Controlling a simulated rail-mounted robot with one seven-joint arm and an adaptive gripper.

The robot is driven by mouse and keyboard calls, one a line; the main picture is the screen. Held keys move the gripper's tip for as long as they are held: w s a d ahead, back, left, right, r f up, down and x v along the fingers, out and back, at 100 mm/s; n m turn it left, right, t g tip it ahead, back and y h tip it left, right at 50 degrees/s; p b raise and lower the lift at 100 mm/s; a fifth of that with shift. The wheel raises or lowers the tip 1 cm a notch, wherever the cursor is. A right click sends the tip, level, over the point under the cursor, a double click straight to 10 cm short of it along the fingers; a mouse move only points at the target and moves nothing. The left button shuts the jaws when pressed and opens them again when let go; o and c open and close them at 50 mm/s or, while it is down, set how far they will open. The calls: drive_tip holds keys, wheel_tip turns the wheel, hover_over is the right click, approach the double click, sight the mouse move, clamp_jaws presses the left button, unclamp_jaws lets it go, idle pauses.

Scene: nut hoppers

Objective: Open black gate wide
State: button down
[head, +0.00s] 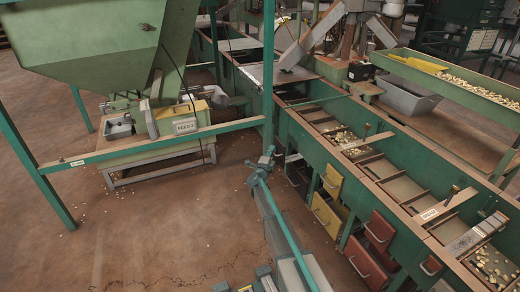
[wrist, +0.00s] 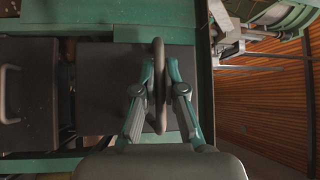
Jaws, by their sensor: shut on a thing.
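The black gate (head: 298,178) is a dark panel low in the near side of the green hopper bench. In the wrist view the black gate (wrist: 104,92) is a flat dark panel behind my fingers. Its dark, curved handle (wrist: 159,70) stands out from the panel. My gripper (wrist: 160,88) is shut on this handle, with one teal finger on each side. In the head view my gripper (head: 264,158) is at the left side of the black gate, and my arm reaches up to it from below. How far the gate stands open is hard to tell.
Yellow gates (head: 325,216) and red gates (head: 366,263) sit to the right along the bench. A green frame post (head: 268,75) rises just behind my gripper. A feeder table (head: 150,160) stands to the left. The brown floor left of my arm is clear except for scattered nuts.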

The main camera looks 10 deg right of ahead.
drive_tip(key=shift+s+a, duration=0.1)
drive_tip(key=shift+a, duration=0.2)
drive_tip(key=c, duration=1.2)
unclamp_jaws()
drive_tip(key=shift+a, duration=0.1)
drive_tip(key=shift+c, duration=0.2)
drive_tip(key=v, duration=1.2)
